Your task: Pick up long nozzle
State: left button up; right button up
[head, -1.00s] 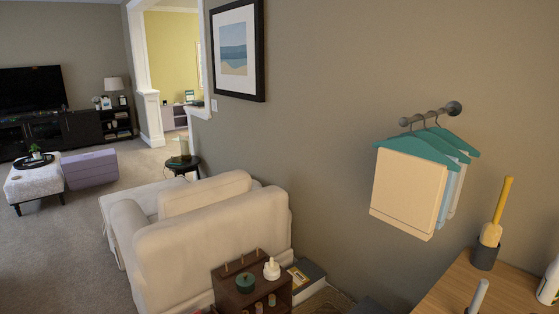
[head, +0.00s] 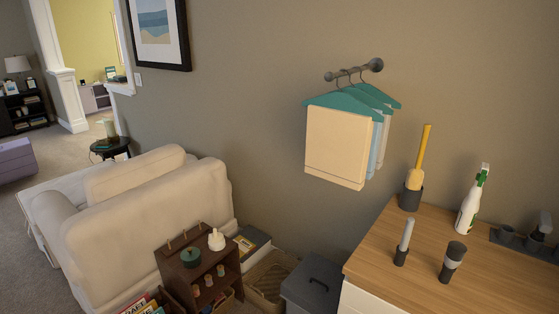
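A slim, light grey, upright piece with a dark base (head: 405,238) stands near the front left of the wooden counter top; it looks like the long nozzle. A shorter, thicker dark piece with a pale band (head: 453,262) stands to its right. A dark rack (head: 525,247) with several dark attachments sits at the right edge of the head view, partly cut off. Neither of my grippers shows in the head view.
The wooden counter (head: 415,285) also bears a yellow-handled brush in a dark cup (head: 411,197) and a white-green spray bottle (head: 471,205). Towels on hangers (head: 337,143) hang on the wall. A lidded grey bin (head: 312,285), a basket and a toy shelf (head: 172,268) stand left of it.

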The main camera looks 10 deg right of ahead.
aim_at(403, 250)
jog(key=l+z, duration=0.1)
jog(key=z, duration=0.3)
jog(key=l+z, duration=0.1)
jog(key=z, duration=0.7)
jog(key=i+l, duration=0.05)
